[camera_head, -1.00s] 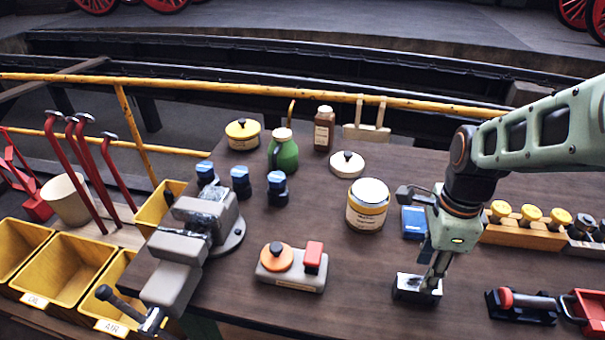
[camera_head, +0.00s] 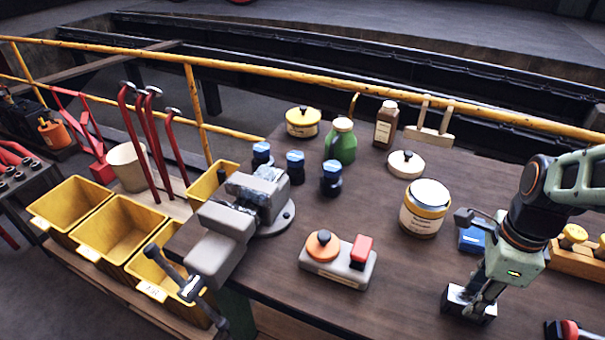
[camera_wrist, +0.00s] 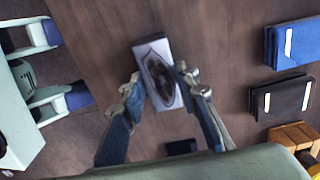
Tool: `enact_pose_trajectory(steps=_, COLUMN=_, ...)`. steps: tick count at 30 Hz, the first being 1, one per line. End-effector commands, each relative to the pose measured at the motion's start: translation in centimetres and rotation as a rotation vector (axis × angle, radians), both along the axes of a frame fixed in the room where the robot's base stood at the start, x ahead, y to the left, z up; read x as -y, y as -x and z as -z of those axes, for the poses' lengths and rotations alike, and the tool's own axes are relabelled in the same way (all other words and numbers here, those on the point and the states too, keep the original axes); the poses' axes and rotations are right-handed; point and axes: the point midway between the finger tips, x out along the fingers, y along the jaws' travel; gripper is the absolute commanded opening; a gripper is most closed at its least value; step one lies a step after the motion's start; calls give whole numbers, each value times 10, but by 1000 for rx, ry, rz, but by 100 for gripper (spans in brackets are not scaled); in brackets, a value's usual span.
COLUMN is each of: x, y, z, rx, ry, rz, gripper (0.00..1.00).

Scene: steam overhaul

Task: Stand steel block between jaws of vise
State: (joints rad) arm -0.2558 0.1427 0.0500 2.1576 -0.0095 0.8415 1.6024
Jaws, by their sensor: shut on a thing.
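The steel block (camera_head: 459,297) is at the right front of the bench in the head view, with a bright top and dark sides. In the wrist view the block (camera_wrist: 157,66) is a pale rectangle with a dark pattern on its face. My gripper (camera_head: 479,300) is shut on it; the wrist view shows my gripper's fingers (camera_wrist: 160,82) on both long sides. Whether the block touches the bench is unclear. The grey vise (camera_head: 216,246) is at the bench's left edge, well left of my gripper. Its jaws are at the back, and their gap is hard to make out.
Between vise and gripper stands a grey base with orange knob and red block (camera_head: 338,262). Behind are blue-capped bottles (camera_head: 331,180), a green jug (camera_head: 341,145) and a labelled tin (camera_head: 424,210). Yellow bins (camera_head: 119,228) lie left of the vise. A blue box (camera_head: 471,238) is near my arm.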

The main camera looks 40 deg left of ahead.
Motion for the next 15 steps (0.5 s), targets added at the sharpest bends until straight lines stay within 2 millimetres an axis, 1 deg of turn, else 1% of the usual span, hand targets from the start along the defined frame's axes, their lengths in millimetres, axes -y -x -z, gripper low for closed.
enact_pose_trajectory(steps=8, x=0, y=0, z=0, rx=0, ry=0, rz=0, gripper=0)
enact_pose_trajectory(steps=15, x=0, y=-1, z=-6, rx=4, ry=-1, rz=0, gripper=0)
